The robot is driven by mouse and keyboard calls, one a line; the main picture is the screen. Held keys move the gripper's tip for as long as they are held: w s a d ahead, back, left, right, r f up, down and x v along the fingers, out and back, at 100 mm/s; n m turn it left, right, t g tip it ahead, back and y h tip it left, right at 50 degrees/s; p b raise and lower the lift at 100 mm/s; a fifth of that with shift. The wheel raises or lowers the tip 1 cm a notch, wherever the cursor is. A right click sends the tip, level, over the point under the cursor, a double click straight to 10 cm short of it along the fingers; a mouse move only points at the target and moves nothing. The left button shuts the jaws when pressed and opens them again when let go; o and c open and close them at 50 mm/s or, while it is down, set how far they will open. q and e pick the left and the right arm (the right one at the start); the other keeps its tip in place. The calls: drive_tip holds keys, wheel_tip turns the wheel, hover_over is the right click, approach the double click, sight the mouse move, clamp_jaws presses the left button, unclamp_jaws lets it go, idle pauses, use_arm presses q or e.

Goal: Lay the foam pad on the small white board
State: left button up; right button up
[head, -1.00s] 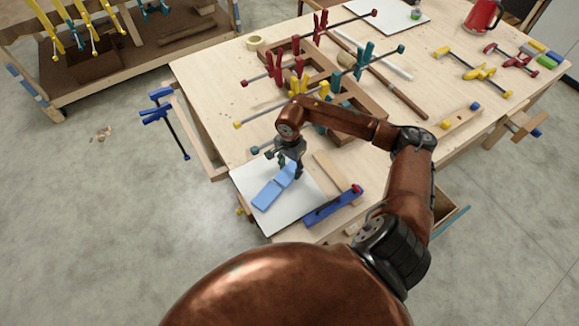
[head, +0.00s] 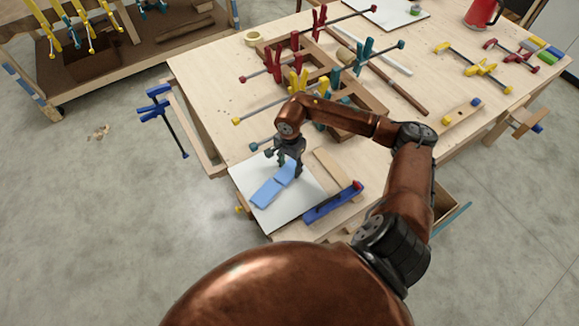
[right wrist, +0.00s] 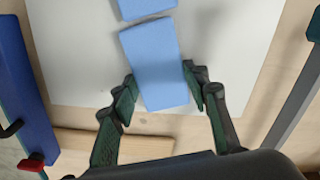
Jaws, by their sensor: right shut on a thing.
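The small white board (head: 301,206) lies at the near left corner of the workbench. My right gripper (head: 289,167) is over it, shut on the near end of a light blue foam pad (head: 286,173). In the right wrist view the pad (right wrist: 155,62) sits between the two fingers (right wrist: 160,93). A second light blue piece (head: 267,193) lies on the board just beyond the held pad's end; it also shows at the top of the right wrist view (right wrist: 146,6). I cannot tell whether the held pad touches the board. My left gripper is not in view.
A blue clamp (head: 332,203) lies along the board's right edge, beside a wooden strip (head: 331,171). A wooden frame (head: 340,118) with several coloured clamps stands behind the gripper. Another white sheet (head: 402,12) is at the far end of the bench.

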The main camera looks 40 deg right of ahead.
sight(290, 169)
drive_tip(key=o, duration=0.8)
wheel_tip(290, 169, up, 12)
idle(0.5)
